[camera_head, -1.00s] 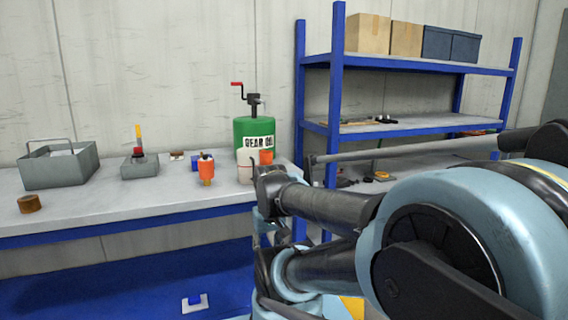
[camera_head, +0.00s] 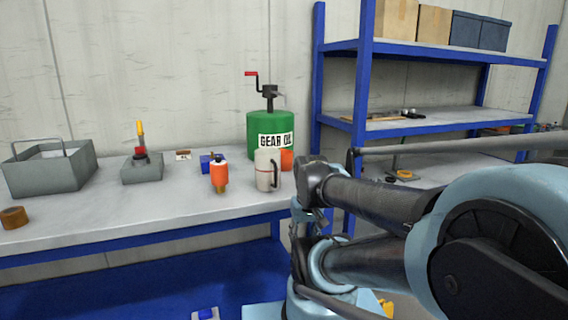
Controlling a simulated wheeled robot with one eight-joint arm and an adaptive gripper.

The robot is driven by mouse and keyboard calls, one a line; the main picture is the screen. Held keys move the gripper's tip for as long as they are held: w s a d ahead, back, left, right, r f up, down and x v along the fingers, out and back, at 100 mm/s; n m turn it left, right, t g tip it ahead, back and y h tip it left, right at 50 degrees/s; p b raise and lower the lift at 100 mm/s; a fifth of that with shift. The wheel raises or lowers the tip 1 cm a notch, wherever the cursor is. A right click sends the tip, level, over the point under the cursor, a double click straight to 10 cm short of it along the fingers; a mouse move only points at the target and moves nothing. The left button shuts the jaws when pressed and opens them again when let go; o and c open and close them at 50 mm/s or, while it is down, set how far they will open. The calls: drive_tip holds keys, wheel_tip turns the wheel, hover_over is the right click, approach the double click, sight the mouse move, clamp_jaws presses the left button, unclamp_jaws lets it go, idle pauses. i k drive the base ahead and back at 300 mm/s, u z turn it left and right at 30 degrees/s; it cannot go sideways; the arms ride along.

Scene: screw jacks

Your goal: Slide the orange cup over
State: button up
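An orange cup (camera_head: 287,160) stands on the workbench (camera_head: 120,220), near its right end. It is partly hidden behind a white jug (camera_head: 265,168) with a dark handle. Only the cup's right part shows, in front of the green gear oil drum (camera_head: 257,128). My arm crosses the right half of the view, and its dark links end just right of the bench. I cannot make out my gripper's fingers; the gripper is not clearly in view.
An orange bottle (camera_head: 219,175) and a blue block (camera_head: 206,163) are left of the jug. A grey box (camera_head: 142,171), a grey crate (camera_head: 48,178) and a brown roll (camera_head: 14,217) are further left. A blue shelf rack (camera_head: 362,130) stands at the right. The bench front is mostly clear.

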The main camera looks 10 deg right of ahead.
sight(285, 160)
drive_tip(key=z, duration=1.05)
drive_tip(key=k, duration=0.75)
drive_tip(key=z, duration=0.25)
